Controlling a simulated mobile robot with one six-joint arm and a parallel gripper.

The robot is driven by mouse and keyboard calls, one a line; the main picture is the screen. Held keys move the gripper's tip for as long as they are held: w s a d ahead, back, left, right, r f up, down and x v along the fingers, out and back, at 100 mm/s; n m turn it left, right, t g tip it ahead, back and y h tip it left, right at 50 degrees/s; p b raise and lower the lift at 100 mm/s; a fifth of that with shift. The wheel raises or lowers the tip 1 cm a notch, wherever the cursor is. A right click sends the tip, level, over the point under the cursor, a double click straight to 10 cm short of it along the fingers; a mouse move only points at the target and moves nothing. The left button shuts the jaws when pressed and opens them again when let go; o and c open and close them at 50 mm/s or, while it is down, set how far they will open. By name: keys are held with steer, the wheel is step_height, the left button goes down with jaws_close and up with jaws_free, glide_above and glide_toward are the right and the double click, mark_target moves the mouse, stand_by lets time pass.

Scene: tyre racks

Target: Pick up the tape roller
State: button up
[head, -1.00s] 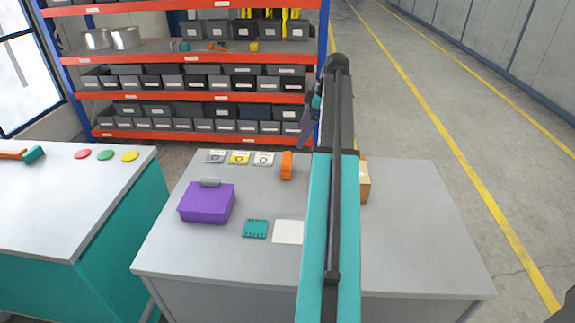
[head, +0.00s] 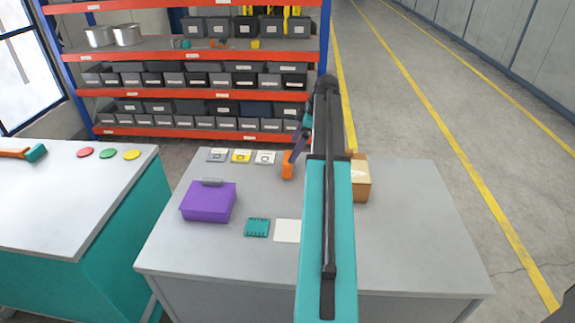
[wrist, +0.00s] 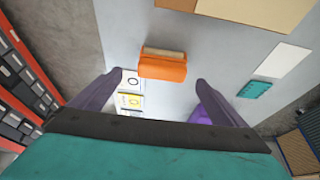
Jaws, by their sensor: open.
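The tape roller, which I take to be the orange block-like thing (head: 287,166), stands near the far edge of the grey table (head: 420,230). In the wrist view the tape roller (wrist: 163,66) is orange with a tan strip along one side. My gripper (wrist: 158,78) has two purple fingers spread apart with nothing held between them. The tape roller appears ahead of and between the fingertips, apart from them. In the head view my gripper (head: 297,147) is just above and beside the tape roller, partly hidden by my arm.
A purple box (head: 208,203), a teal piece (head: 257,228), a white square (head: 287,231) and several small cards (head: 241,157) lie left of my arm. A cardboard box (head: 361,180) is at its right. The table's right side is clear. A shelf rack (head: 190,95) stands behind.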

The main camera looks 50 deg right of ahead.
mark_target(288, 157)
steer(key=shift+x, duration=0.75)
steer(key=shift+f, duration=0.1)
steer(key=shift+a+p+x, duration=0.15)
steer(key=shift+p+x, duration=0.4)
steer(key=shift+x, duration=0.7)
steer(key=shift+a+p+x, duration=0.15)
steer(key=shift+p+x, duration=0.4)
steer(key=shift+x, duration=0.7)
steer(key=shift+s, duration=0.1)
steer(key=c, duration=1.2)
steer(key=shift+o, duration=0.2)
steer(key=shift+r+b, duration=1.25)
steer(key=shift+r, duration=3.85)
